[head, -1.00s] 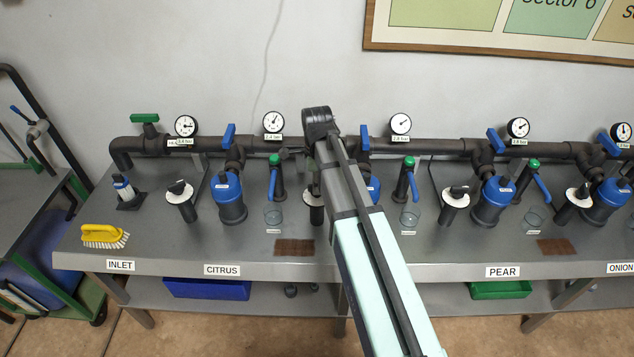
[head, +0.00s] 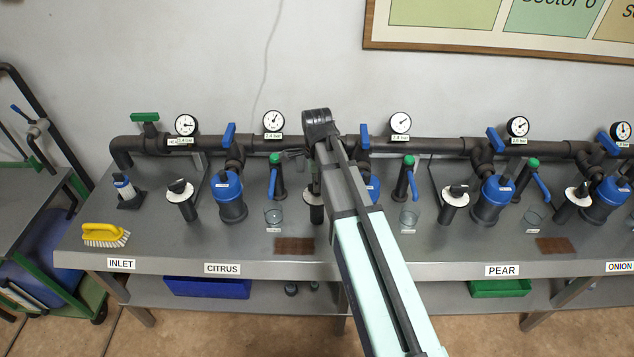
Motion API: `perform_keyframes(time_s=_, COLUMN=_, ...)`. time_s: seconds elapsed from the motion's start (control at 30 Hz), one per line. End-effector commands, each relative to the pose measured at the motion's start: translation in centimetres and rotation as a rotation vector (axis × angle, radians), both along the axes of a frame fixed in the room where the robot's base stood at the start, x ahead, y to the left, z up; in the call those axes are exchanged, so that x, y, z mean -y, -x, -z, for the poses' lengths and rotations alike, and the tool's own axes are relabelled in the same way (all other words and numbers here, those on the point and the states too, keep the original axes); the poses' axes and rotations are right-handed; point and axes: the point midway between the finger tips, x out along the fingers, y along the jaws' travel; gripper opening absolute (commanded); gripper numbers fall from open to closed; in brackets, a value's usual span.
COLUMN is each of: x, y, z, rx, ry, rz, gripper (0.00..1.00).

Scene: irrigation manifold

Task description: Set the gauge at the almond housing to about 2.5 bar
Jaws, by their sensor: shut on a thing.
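The gauge (head: 400,123) on the pipe right of my arm belongs to the section between CITRUS and PEAR, which I take as almond. Its needle points up and right; the small tag below reads about 2.8 bar, though blurred. That section's blue housing (head: 374,188) is mostly behind my arm, and its name label is hidden. My gripper (head: 315,182) points down left of this housing, at the dark regulator post (head: 316,214). It is shut on the regulator's knob, largely hidden by my arm.
The CITRUS housing (head: 229,197) stands to the left and the PEAR housing (head: 492,199) to the right. Blue-handled valves and a clear cup (head: 410,217) are close by. A yellow brush (head: 103,234) lies at the bench's left end. The front strip is mostly clear.

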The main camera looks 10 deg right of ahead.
Motion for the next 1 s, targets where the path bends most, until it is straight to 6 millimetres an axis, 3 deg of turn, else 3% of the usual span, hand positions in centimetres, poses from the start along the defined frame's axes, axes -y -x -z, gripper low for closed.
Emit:
perform_keyframes(time_s=0.2, x=-0.01, y=0.05, z=-0.01, rx=-0.001, ry=0.0, rz=-0.117, gripper=0.0)
perform_keyframes(time_s=0.47, x=0.0, y=0.04, z=0.02, rx=-0.001, ry=0.0, rz=-0.123, gripper=0.0)
perform_keyframes(time_s=0.5, x=0.0, y=0.04, z=0.02, rx=-0.001, ry=0.0, rz=-0.123, gripper=0.19)
perform_keyframes(time_s=0.57, x=0.0, y=0.04, z=0.02, rx=-0.001, ry=0.0, rz=-0.123, gripper=0.4)
perform_keyframes(time_s=1.0, x=-0.01, y=-0.04, z=-0.58, rx=0.001, ry=0.0, rz=-0.122, gripper=0.41)
